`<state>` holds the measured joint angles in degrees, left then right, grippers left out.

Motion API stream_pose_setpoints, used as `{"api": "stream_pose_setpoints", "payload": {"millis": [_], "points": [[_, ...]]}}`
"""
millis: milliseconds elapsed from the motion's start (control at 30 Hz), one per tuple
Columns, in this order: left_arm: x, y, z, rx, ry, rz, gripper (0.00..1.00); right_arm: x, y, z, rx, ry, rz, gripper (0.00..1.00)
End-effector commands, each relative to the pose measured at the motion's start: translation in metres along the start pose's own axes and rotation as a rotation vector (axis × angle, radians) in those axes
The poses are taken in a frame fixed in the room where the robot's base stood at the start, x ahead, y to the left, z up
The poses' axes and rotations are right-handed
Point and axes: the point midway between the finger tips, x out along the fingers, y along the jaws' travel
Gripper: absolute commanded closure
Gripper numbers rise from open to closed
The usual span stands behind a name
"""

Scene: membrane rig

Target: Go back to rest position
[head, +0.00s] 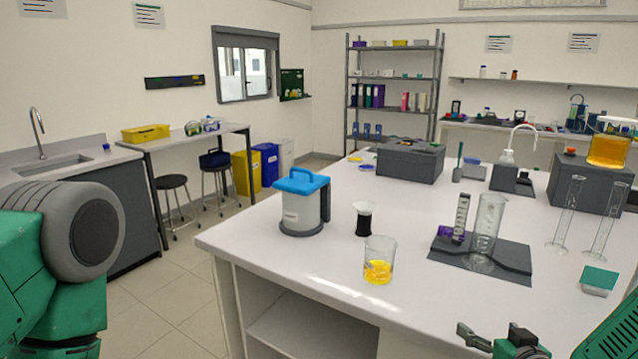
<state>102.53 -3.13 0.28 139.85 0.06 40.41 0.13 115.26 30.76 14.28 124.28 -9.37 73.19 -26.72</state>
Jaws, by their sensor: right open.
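My right gripper (490,338) is low in the head view, at the front edge of the white bench (300,262). Its fingers are apart, and I see nothing between them. It is right of and nearer than a glass beaker (379,262) with yellow liquid. My green left arm comes in at the left edge; its gripper is out of the picture.
A blue-lidded container (301,203), a dark-filled vessel (364,219) and a tall glass cylinder on a dark mat (455,256) stand on the bench. Two slim cylinders (568,215) stand at the right. The floor (175,300) left of the bench is clear.

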Motion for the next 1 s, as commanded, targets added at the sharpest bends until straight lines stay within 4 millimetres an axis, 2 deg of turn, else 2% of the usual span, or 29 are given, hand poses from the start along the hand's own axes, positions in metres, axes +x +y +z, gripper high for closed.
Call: {"api": "stream_pose_setpoints", "payload": {"millis": [33, 133, 233, 300, 400, 500, 600, 700, 800, 1000], "points": [[0.008, 0.0, 0.001, 0.0, 0.0, 0.0, 0.6, -0.003, -0.009, 0.026, -0.006, -0.056, -0.025, 0.2], [0.018, 0.0, 0.001, 0.0, 0.0, 0.0, 0.6, -0.015, -0.026, 0.081, -0.009, -0.196, -0.073, 0.2], [0.033, 0.0, 0.002, 0.0, 0.0, 0.0, 0.6, -0.041, -0.042, 0.15, -0.019, -0.382, -0.117, 0.2], [0.043, 0.0, 0.002, 0.0, 0.0, 0.0, 0.6, -0.067, -0.049, 0.199, -0.027, -0.524, -0.133, 0.2], [0.057, 0.0, 0.003, 0.0, 0.0, 0.0, 0.6, -0.109, -0.051, 0.261, -0.045, -0.725, -0.133, 0.2], [0.069, 0.001, 0.004, 0.0, 0.0, 0.0, 0.6, -0.152, -0.045, 0.309, -0.065, -0.906, -0.107, 0.2], [0.077, 0.001, 0.004, 0.0, 0.0, 0.0, 0.6, -0.188, -0.035, 0.339, -0.085, -1.042, -0.07, 0.2], [0.082, 0.001, 0.005, 0.0, -0.001, 0.0, 0.6, -0.211, -0.028, 0.355, -0.098, -1.127, -0.038, 0.2], [0.083, 0.001, 0.005, 0.0, 0.0, 0.0, 0.6, -0.223, -0.024, 0.361, -0.104, -1.166, -0.02, 0.2], [0.082, 0.001, 0.004, 0.0, 0.0, 0.0, 0.6, -0.224, -0.023, 0.36, -0.103, -1.171, -0.016, 0.2]]}}
